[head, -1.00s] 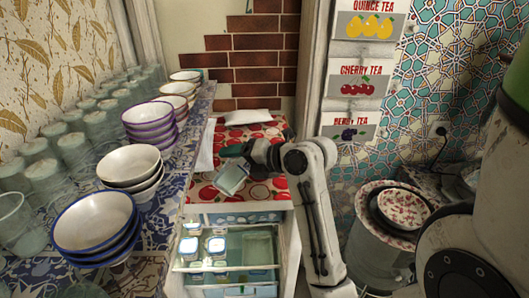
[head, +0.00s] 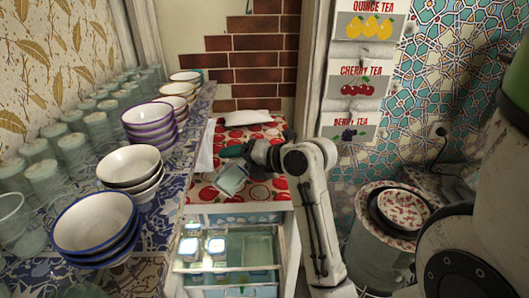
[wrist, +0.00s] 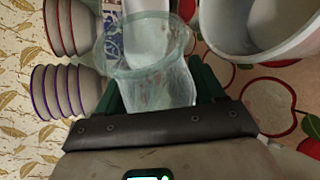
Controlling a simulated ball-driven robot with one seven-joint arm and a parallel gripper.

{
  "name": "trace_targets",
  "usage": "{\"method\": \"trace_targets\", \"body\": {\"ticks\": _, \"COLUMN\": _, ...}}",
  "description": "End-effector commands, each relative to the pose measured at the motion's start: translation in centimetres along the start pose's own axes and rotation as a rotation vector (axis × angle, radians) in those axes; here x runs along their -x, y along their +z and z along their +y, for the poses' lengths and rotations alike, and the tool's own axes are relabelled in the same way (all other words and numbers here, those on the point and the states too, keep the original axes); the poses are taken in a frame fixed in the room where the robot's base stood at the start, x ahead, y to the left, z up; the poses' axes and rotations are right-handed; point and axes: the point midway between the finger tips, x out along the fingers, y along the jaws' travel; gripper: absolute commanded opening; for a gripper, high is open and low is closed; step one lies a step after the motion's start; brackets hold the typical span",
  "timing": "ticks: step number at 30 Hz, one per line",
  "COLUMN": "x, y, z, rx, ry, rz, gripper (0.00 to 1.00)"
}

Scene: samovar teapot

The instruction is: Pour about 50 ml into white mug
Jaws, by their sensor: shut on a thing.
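My gripper (head: 250,152) is over the red-patterned cloth in the head view. It is shut on a clear glass (head: 232,179), which hangs tilted below and left of the fingers. In the wrist view the glass (wrist: 160,84) sits between the green fingers of my gripper (wrist: 158,92). I cannot tell how much liquid is in it. A large white round vessel with an open top, which looks like the white mug (wrist: 300,42), is close at the upper right of the wrist view, apart from the glass in the picture. I cannot make it out in the head view.
The red-patterned cloth (head: 262,133) covers a small cabinet with a glass-fronted drawer (head: 255,250). On the left, a blue-patterned shelf (head: 165,245) holds stacked bowls (head: 95,222) and several glasses (head: 45,180). A round pot with a flowered bowl (head: 405,208) stands at the right.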

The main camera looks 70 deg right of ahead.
Motion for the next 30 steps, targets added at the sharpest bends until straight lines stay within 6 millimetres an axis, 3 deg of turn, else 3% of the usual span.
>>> {"method": "trace_targets", "body": {"ticks": 15, "x": 0.1, "y": 0.1, "z": 0.3, "rx": 0.009, "ry": -0.001, "rz": -0.003, "gripper": 0.23}}
{"method": "trace_targets", "body": {"ticks": 26, "x": 1.4, "y": 1.6, "z": 3.3, "rx": 0.132, "ry": -0.043, "rz": -0.038, "gripper": 0.23}}
{"method": "trace_targets", "body": {"ticks": 30, "x": 1.1, "y": 1.5, "z": 2.2, "rx": 0.202, "ry": -0.07, "rz": -0.059, "gripper": 0.23}}
